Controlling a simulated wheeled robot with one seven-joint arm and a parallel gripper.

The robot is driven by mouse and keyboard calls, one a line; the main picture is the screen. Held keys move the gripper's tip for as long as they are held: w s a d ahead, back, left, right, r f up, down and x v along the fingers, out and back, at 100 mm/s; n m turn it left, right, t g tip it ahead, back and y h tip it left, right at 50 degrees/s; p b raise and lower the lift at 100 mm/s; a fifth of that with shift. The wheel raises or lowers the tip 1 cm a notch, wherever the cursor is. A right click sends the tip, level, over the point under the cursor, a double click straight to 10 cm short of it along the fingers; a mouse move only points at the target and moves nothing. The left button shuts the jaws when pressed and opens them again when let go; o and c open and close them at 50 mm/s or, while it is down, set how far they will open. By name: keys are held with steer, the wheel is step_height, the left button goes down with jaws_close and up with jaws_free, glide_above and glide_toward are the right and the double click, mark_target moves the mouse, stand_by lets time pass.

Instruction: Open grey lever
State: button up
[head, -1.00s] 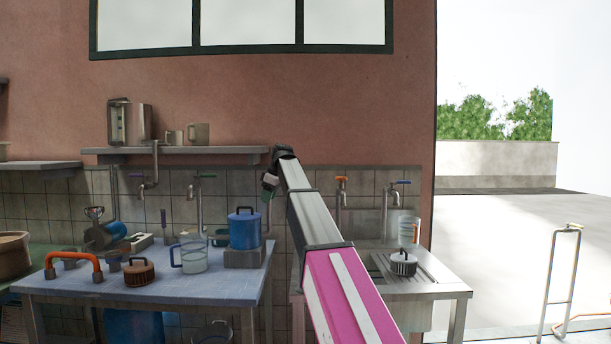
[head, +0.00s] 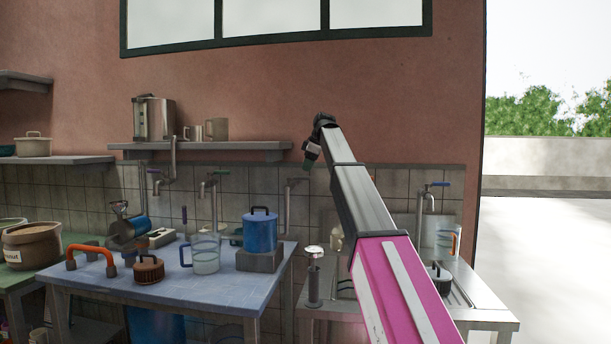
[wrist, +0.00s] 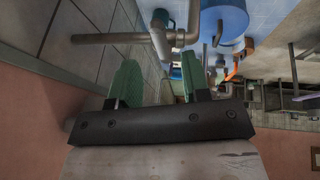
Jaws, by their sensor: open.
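A grey tap (head: 287,208) stands against the tiled wall, right of the blue pot, with a small grey lever (head: 298,180) on top. My gripper (head: 307,163) hangs just above and right of that lever in the head view, apart from it as far as I can tell. In the wrist view my gripper (wrist: 160,84) shows two green fingers spread apart with nothing between them. Beyond the fingertips a grey metal pipe (wrist: 161,40) has a bar running left from it. I cannot tell for sure that this bar is the lever.
Other taps have purple (head: 153,171), green (head: 221,172) and blue (head: 438,184) levers. A wall shelf (head: 215,152) is left of my arm. A sink counter (head: 480,312) is right.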

mark_target(298, 178)
steer(key=shift+x, duration=2.15)
jaws_close()
